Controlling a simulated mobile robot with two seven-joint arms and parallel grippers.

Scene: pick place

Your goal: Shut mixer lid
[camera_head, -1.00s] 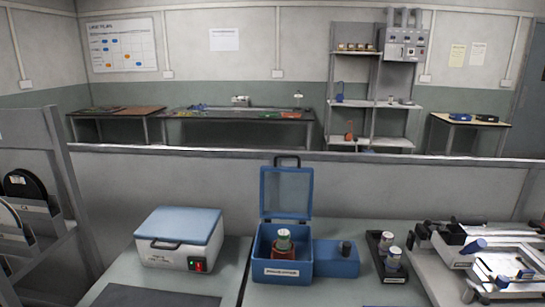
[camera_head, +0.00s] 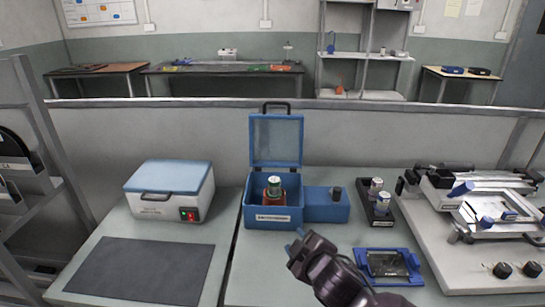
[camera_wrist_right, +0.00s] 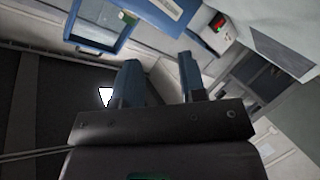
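The blue mixer (camera_head: 273,219) stands on the bench with its lid (camera_head: 276,140) open and upright at the back, a dark handle on its top edge. A jar with a pale green cap (camera_head: 274,185) sits inside. My right gripper (camera_head: 296,240) is in front of the mixer, below and apart from the lid. In the right wrist view, its two blue fingers (camera_wrist_right: 160,75) are spread with nothing between them, and the open lid (camera_wrist_right: 97,33) shows at upper left. My left gripper is not in view.
A white box with a blue top (camera_head: 170,190) stands left of the mixer, behind a dark mat (camera_head: 140,270). To the right are a black rack (camera_head: 377,208) with small containers, a blue-framed tray (camera_head: 390,267) and a larger bench device (camera_head: 480,215).

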